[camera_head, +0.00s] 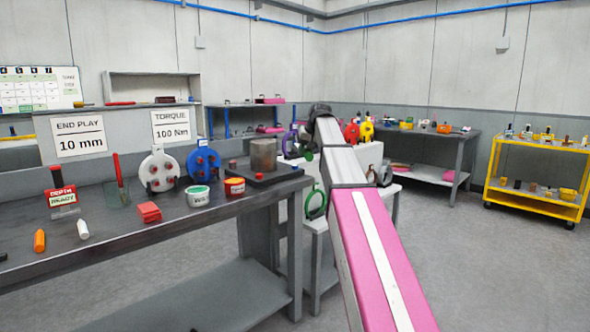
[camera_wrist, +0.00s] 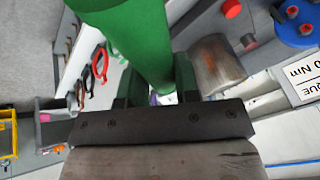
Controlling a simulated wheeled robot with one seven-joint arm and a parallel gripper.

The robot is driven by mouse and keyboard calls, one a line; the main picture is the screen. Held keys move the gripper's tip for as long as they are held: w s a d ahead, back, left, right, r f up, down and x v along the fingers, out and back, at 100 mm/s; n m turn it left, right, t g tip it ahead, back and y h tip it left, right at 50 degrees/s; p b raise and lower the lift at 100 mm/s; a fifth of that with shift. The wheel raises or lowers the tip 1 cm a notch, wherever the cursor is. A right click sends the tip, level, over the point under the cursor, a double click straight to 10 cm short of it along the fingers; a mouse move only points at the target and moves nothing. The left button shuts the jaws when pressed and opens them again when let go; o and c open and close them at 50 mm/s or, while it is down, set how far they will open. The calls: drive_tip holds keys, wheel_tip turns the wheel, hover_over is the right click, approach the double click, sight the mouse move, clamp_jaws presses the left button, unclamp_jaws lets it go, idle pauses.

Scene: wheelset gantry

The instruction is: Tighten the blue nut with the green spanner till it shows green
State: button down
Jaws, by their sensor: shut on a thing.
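My gripper (camera_wrist: 156,88) is shut on a thick green shaft in the wrist view, which I take to be the green spanner (camera_wrist: 130,35). The shaft runs up out of the picture, so its working end is hidden there. In the head view, my gripper (camera_head: 320,110) is a dark shape at the far end of my arm, above the white stand. A small green part (camera_head: 308,155) shows just below it. I cannot make out the blue nut in either view.
The grey bench (camera_head: 130,235) at left holds a white disc (camera_head: 158,171), a blue disc (camera_head: 203,163) and a grey cylinder (camera_head: 263,154). Purple, red (camera_head: 352,133) and yellow things stand around the white stand (camera_head: 360,152). A yellow cart (camera_head: 535,195) is at right; floor between is clear.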

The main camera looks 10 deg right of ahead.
sight(308, 152)
drive_tip(key=shift+s, duration=2.2)
drive_tip(key=w+a+f+m+t+h, duration=0.1)
drive_tip(key=w+a+f+m+h, duration=0.25)
drive_tip(key=w+a+m, duration=0.8)
drive_tip(key=s+d+f+n+g+y, duration=0.1)
drive_tip(key=d+f+n+y, duration=0.3)
drive_tip(key=d+n, duration=0.8)
drive_tip(key=shift+s+d, duration=0.15)
drive_tip(key=shift+d, duration=0.3)
drive_tip(key=shift+f, duration=1.25)
drive_tip(key=shift+a, duration=0.1)
